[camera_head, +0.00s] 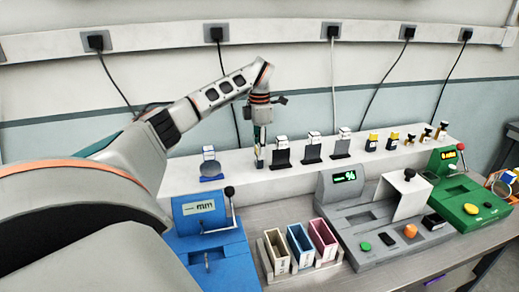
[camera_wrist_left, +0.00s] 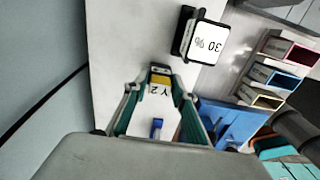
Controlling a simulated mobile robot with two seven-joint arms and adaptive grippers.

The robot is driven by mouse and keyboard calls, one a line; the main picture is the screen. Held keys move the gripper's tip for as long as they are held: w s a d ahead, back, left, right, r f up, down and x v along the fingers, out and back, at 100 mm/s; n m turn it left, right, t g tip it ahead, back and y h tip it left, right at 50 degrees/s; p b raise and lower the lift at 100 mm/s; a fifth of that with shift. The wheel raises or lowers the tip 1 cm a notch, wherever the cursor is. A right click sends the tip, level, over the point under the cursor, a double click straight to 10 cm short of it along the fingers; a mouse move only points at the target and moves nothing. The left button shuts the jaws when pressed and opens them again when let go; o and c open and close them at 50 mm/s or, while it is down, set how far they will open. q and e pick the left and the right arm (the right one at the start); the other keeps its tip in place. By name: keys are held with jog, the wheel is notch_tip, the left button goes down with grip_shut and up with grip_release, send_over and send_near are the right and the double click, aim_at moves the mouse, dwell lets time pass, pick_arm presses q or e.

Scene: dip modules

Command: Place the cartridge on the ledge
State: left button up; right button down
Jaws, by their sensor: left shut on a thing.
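My left gripper (camera_head: 260,140) points down over the left part of the long white ledge (camera_head: 240,185). It is shut on a small cartridge (camera_head: 259,162), which hangs upright just left of the leftmost black stand. In the left wrist view the cartridge (camera_wrist_left: 160,80) sits between the fingertips (camera_wrist_left: 157,84), with a yellow and black end and a white label reading "Y 2". Its lower end is at or close to the ledge top; I cannot tell whether it touches. My right gripper is not in view.
Black stands (camera_head: 311,152) with white signs line the ledge; the nearest, reading "30 %" (camera_wrist_left: 206,42), is close to the gripper. A blue-topped piece (camera_head: 208,153) stands left. Yellow-topped pieces (camera_head: 373,142) are farther right. Coloured bins (camera_head: 299,245) and machines (camera_head: 380,225) stand in front.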

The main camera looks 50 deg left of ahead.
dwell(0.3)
pick_arm(q)
jog(key=o, duration=1.1)
jog(key=shift+f, duration=0.15)
notch_tip(320, 180, up, 12)
jog(key=shift+r, duration=0.15)
jog(key=shift+d, duration=0.1)
